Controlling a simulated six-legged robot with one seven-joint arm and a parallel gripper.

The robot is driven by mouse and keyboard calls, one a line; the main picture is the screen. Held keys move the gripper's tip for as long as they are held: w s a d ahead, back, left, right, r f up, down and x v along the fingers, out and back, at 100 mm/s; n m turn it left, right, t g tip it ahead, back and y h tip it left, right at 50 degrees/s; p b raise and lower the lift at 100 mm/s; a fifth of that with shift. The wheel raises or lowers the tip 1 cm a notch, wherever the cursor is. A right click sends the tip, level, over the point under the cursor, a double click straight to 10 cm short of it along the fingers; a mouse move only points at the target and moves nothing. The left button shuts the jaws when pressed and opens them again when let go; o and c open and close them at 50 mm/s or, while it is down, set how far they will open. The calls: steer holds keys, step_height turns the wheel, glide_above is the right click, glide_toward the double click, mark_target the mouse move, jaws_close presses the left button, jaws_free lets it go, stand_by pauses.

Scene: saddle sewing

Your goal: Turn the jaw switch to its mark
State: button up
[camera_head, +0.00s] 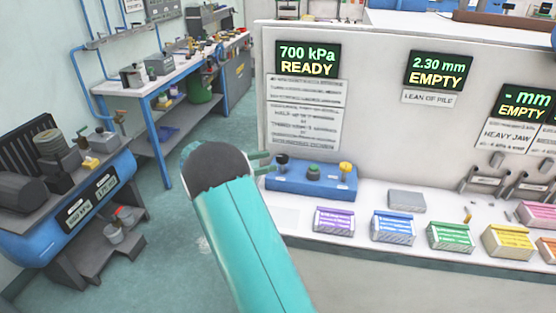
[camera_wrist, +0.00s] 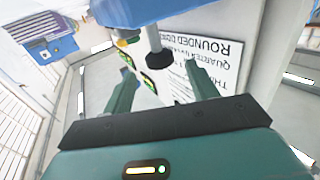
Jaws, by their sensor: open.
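A blue control box (camera_head: 312,182) sits on the white bench under the 700 kPa READY screen. It carries a black-knobbed switch (camera_head: 282,160) at its left, a green button (camera_head: 313,171) and a yellow knob (camera_head: 346,167). I cannot tell from any label which is the jaw switch, and no mark is legible. My gripper (camera_head: 263,162) is open at the box's left end, beside the black knob. In the wrist view, the black knob (camera_wrist: 160,60) on its grey stem shows between the spread fingers (camera_wrist: 159,72), with a visible gap to each finger. The yellow knob (camera_wrist: 121,43) is beyond.
An upright panel (camera_head: 375,80) with screens and printed sheets stands behind the box. Several coloured blocks, including a purple one (camera_head: 334,220), and a grey block (camera_head: 407,200) line the bench. Lever-like fittings (camera_head: 510,185) are at right. Open floor (camera_head: 190,215) lies to the left.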

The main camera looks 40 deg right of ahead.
steer(key=v, duration=0.8)
steer(key=shift+d, duration=0.1)
